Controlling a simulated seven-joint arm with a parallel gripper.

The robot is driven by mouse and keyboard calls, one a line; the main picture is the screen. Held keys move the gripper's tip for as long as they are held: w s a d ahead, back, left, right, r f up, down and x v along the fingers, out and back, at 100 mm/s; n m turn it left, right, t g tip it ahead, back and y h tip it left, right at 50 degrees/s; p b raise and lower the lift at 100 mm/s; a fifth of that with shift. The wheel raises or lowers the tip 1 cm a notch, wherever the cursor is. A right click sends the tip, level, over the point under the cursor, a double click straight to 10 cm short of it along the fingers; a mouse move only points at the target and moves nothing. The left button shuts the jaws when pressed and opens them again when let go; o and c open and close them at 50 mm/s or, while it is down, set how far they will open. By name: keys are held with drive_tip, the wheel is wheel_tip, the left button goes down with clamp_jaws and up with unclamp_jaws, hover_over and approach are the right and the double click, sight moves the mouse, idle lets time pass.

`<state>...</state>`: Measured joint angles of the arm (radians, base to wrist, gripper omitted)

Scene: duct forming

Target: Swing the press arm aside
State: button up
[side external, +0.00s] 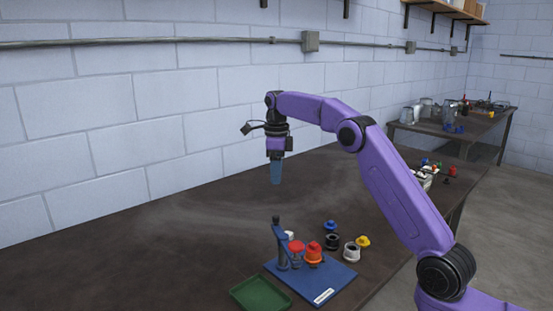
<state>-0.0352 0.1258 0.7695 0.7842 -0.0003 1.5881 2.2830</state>
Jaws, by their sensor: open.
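The press stands on a blue base plate (335,277) near the front of the dark table. Its upright post has a dark knob on top, and its blue press arm (283,234) reaches toward the right. A red round piece (296,247) is at the arm's end, and a red-orange piece (314,252) stands just right of it. I cannot tell whether the two touch. My gripper (276,181) points down with blue fingers, above and behind the press, clear of it. It is open, with nothing visible between the fingers.
A green tray (260,293) lies left of the base plate. Blue (330,226), black (332,242), white (351,252) and yellow (363,241) pieces stand behind and right of the press. The table's left side is clear. More small parts lie at the far right end.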

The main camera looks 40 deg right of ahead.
drive_tip(key=shift+r, duration=1.9)
drive_tip(key=s+a+n, duration=1.4)
drive_tip(key=a+n, duration=0.1)
drive_tip(key=n, duration=0.2)
drive_tip(key=s+f+n, duration=0.3)
drive_tip(key=s+n, duration=0.3)
drive_tip(key=s, duration=0.3)
drive_tip(key=s+f+n, duration=0.2)
drive_tip(key=s+n, duration=0.5)
drive_tip(key=s, duration=0.2)
drive_tip(key=s+d+f+n, duration=0.2)
drive_tip(key=s+f+n, duration=0.1)
drive_tip(key=s+n, duration=0.2)
drive_tip(key=s+d+f+n, duration=0.3)
drive_tip(key=s+n, duration=0.1)
drive_tip(key=s, duration=0.5)
drive_tip(key=shift+d+n, duration=0.35)
drive_tip(key=shift+n, duration=0.05)
drive_tip(key=shift+w, duration=0.1)
